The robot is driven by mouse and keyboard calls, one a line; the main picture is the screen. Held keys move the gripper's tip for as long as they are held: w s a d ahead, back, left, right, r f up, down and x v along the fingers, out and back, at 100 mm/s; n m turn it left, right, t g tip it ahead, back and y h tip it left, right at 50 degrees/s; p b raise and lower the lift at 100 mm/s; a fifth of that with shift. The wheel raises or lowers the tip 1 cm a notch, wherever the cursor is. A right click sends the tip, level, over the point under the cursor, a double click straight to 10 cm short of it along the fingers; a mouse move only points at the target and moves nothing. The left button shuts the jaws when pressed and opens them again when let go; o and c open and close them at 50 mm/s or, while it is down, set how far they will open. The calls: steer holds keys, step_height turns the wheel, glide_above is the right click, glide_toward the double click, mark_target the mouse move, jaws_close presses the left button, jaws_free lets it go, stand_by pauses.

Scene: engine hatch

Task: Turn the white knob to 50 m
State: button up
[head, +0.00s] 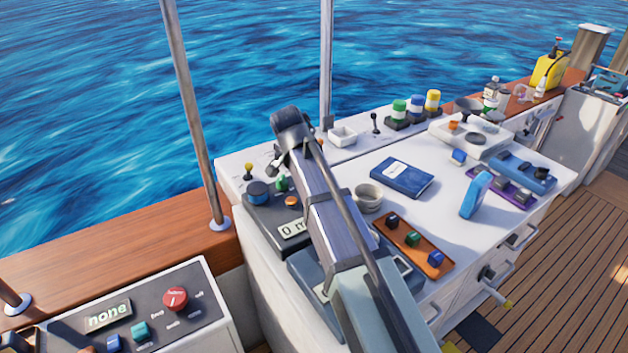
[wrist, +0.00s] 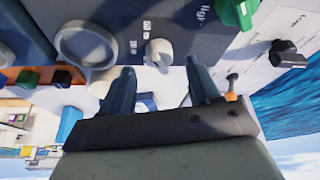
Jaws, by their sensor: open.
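The white knob (wrist: 158,52) sits on a dark blue panel (wrist: 120,15) in the wrist view. My gripper (wrist: 163,74) is open and empty, its two dark fingers spread wide. The knob shows between and just beyond the fingertips, and I see no contact. In the head view my arm covers the place where the white knob would be, and the knob cannot be made out. A display (head: 294,228) on the dark control box reads "0 m", its right part cut off by my arm.
The box also bears a blue knob (head: 258,192) and an orange button (head: 292,202). A grey ring (wrist: 85,45) lies left of the white knob in the wrist view, a green knob (wrist: 236,12) to its right. A blue book (head: 402,177) and an orange tray (head: 440,262) lie right of my arm.

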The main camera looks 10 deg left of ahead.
steer(key=v, duration=1)
steer(key=shift+s+r, duration=0.2)
steer(key=shift+r, duration=0.1)
